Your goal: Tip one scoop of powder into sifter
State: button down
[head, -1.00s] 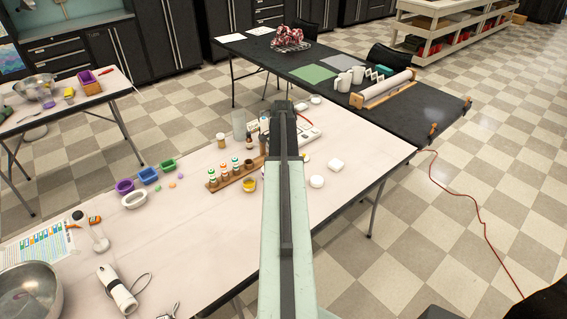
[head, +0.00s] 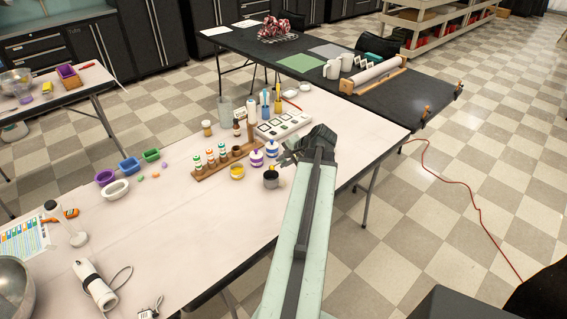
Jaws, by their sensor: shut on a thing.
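My gripper (head: 290,154) is at the end of the pale green arm, over the right part of the long white table (head: 190,225). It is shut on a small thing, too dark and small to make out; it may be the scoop. A dark grey round cup (head: 271,179), possibly the sifter, stands on the table just below and left of the gripper, apart from it. A yellow-filled cup (head: 237,172) stands further left. Two white and purple jars (head: 257,158) stand just left of the gripper. I cannot tell where the powder is.
A wooden rack of small bottles (head: 215,165) stands left of the jars. A white tray of dark squares (head: 283,124) and upright tools lie behind. Colored molds (head: 130,165) sit at left. The table's front middle is clear.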

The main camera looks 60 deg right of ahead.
jog(key=s+f+t+b, duration=0.1)
jog(key=b, duration=0.3)
jog(key=f+t+b, duration=0.1)
jog(key=t+b, duration=0.1)
jog(key=b, duration=0.2)
jog(key=s+f+t+b, duration=0.1)
jog(key=f+t+b, duration=0.1)
jog(key=b, duration=0.2)
jog(key=shift+s+d+h, duration=0.15)
jog(key=shift+s+h, duration=0.2)
jog(key=shift+h, duration=0.05)
jog(key=shift+r, duration=0.15)
